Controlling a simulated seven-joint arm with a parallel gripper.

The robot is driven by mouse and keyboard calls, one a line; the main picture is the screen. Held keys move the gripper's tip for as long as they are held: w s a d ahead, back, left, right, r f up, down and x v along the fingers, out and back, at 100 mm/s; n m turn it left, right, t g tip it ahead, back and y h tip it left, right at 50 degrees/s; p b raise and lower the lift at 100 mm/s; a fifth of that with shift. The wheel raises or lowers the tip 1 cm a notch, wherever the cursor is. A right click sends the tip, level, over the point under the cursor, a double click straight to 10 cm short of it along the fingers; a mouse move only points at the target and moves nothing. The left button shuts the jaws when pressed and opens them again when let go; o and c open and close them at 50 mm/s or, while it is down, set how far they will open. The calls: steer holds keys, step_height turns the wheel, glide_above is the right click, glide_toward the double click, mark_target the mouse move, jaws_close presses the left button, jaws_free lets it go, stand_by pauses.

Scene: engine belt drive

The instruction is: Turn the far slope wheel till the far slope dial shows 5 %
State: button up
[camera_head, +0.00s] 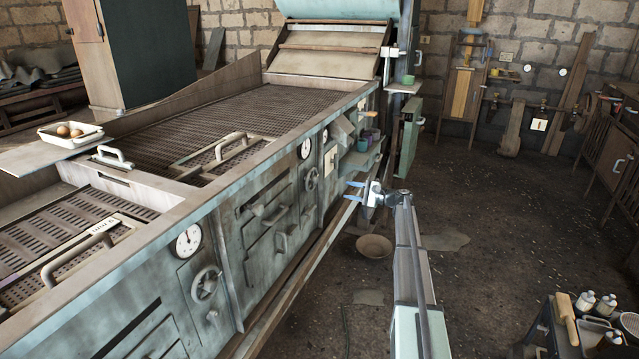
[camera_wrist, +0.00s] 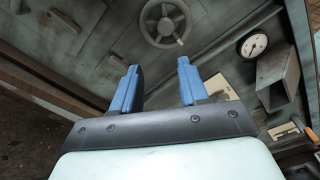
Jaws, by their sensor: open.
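The far slope wheel (camera_head: 311,180) is a small grey spoked handwheel on the front panel of the machine. In the wrist view the wheel (camera_wrist: 165,22) is at the top, with a pale knob on its lower rim. The far slope dial (camera_head: 306,148) is a round white gauge just above the wheel. It also shows in the wrist view (camera_wrist: 254,43), right of the wheel; its reading is too small to tell. My gripper (camera_head: 353,191) is open and empty, with blue fingers. It is in front of the panel, to the right of the wheel and apart from it.
A second dial (camera_head: 188,241) and handwheel (camera_head: 206,283) are on the nearer panel. A metal chute (camera_head: 342,130) juts out beyond the far dial; it also shows in the wrist view (camera_wrist: 276,78). A bowl (camera_head: 374,246) is on the floor below my gripper. The floor to the right is mostly open.

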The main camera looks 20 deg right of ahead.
mark_target(317, 181)
steer(key=w+a, duration=0.3)
steer(key=w+a+m, duration=0.1)
steer(key=w+a, duration=0.2)
steer(key=w+a+r+m, duration=0.1)
steer(key=w+a, duration=0.2)
steer(key=a, duration=0.1)
steer(key=shift+w, duration=0.3)
stand_by(0.4)
steer(key=c, duration=0.8)
